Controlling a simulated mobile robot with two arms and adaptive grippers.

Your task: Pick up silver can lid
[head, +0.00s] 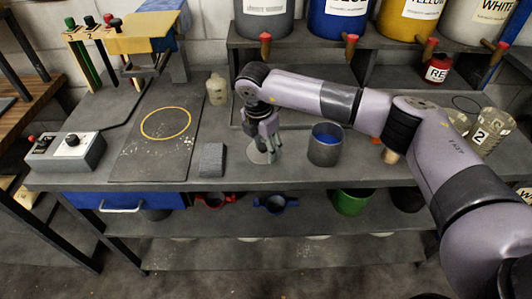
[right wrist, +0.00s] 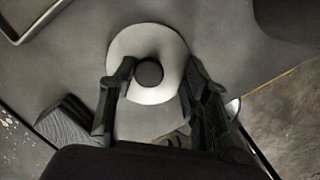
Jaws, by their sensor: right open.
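The silver can lid (right wrist: 140,45) is a round, light disc with a dark round knob (right wrist: 148,73) at its middle. In the right wrist view it lies flat on the dark workbench top. In the head view the lid (head: 262,152) shows below my right gripper (head: 268,140), partly hidden by it. My right gripper is open, and in the right wrist view its two fingers (right wrist: 160,88) reach over the lid on either side of the knob. I cannot tell whether the fingers touch it. My left gripper is not in view.
An open can with blue paint (head: 325,147) stands right of the lid. A grey block (head: 212,160) lies to the left, near the bench's front edge. A cream bottle (head: 217,89) stands behind, and a control box (head: 66,152) sits far left. Paint buckets line the back shelf.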

